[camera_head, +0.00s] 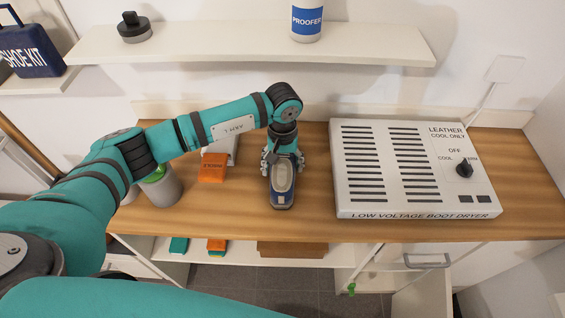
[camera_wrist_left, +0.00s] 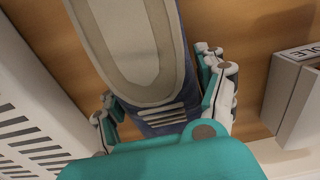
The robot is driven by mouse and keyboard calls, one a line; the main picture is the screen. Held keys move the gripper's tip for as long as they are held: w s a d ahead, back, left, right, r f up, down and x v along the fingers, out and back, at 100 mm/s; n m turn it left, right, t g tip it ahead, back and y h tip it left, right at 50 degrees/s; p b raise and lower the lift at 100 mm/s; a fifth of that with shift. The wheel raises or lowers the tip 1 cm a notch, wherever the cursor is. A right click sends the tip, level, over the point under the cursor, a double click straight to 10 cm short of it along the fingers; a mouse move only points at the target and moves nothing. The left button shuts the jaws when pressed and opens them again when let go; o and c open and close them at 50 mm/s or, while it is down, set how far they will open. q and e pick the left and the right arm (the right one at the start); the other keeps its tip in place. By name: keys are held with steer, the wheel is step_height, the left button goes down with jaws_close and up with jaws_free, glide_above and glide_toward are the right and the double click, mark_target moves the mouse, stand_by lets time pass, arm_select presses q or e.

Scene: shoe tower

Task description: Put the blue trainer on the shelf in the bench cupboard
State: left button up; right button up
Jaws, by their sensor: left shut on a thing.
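In the left wrist view the trainer (camera_wrist_left: 135,50) lies between the two fingers of my left gripper (camera_wrist_left: 165,110). The bench cupboard (camera_head: 428,262) shows below the bench top at the right, with a grey handle. I cannot see its inside shelf clearly. My right gripper is not in view.
The boot dryer (camera_head: 350,195) fills the right of the bench top (camera_head: 250,220). Left of the trainer are an orange box (camera_head: 213,168) and a grey canister (camera_head: 163,188). A wall shelf (camera_head: 230,45) runs behind. Items sit on a lower shelf (camera_head: 330,256).

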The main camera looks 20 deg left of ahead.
arm_select(q)
steer(key=shift+f, duration=0.1)
steer(key=o, duration=1.4)
